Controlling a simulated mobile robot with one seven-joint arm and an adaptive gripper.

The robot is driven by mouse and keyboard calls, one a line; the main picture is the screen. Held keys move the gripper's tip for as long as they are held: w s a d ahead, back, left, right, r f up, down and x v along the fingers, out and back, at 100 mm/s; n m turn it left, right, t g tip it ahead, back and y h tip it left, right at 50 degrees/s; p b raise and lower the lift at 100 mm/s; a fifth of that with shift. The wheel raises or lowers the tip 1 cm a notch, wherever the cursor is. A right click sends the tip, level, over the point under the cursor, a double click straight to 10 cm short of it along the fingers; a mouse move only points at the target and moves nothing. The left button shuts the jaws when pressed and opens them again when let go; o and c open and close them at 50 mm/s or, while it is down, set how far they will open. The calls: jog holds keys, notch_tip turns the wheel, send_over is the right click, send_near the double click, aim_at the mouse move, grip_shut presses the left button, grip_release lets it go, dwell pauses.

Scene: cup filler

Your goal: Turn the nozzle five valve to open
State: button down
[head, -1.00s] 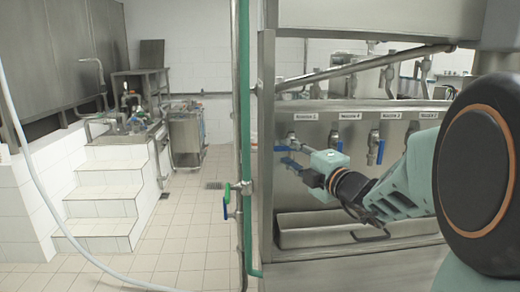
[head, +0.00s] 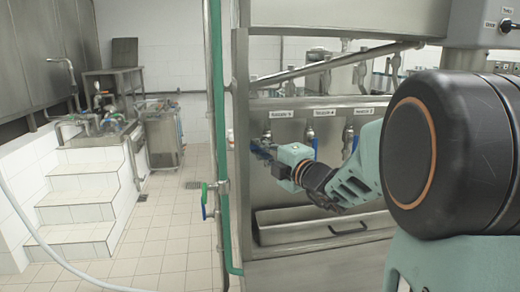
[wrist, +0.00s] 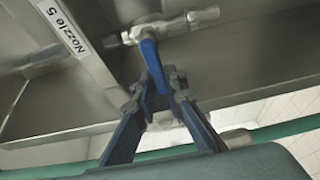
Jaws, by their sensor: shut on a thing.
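The nozzle five valve shows in the wrist view as a metal body (wrist: 165,27) with a blue lever (wrist: 149,52). The lever extends from the body toward my gripper (wrist: 158,80) and sits between its fingertips, which are shut on it. In the wrist picture the lever lies across the line of the metal pipe. The label "Nozzle 5" (wrist: 68,28) is beside the valve. In the head view my gripper (head: 261,150) is at the leftmost nozzle, below its label (head: 281,114); the lever is hard to tell from the blue fingers there.
Nozzle valves with blue levers hang to the right, one under the Nozzle 4 label (head: 324,112). A steel trough (head: 320,231) lies below my gripper. A green pipe (head: 218,120) stands at the left edge of the machine. The tiled floor (head: 170,225) further left is mostly clear.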

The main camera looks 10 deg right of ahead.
jog(key=shift+d+f+n+g+h+b, duration=0.5)
jog(key=shift+n+h, duration=0.65)
jog(key=shift+n, duration=1.05)
jog(key=shift+d+f+n+g+h+b, duration=0.3)
jog(key=shift+d+f+n+g+h, duration=0.3)
jog(key=shift+n+h, duration=1.1)
jog(key=shift+d+f+n+g+h+b, duration=0.4)
jog(key=shift+d+f+n+g+h, duration=0.2)
jog(key=shift+n, duration=2.1)
jog(key=c, duration=2)
grip_release()
jog(key=shift+r, duration=0.1)
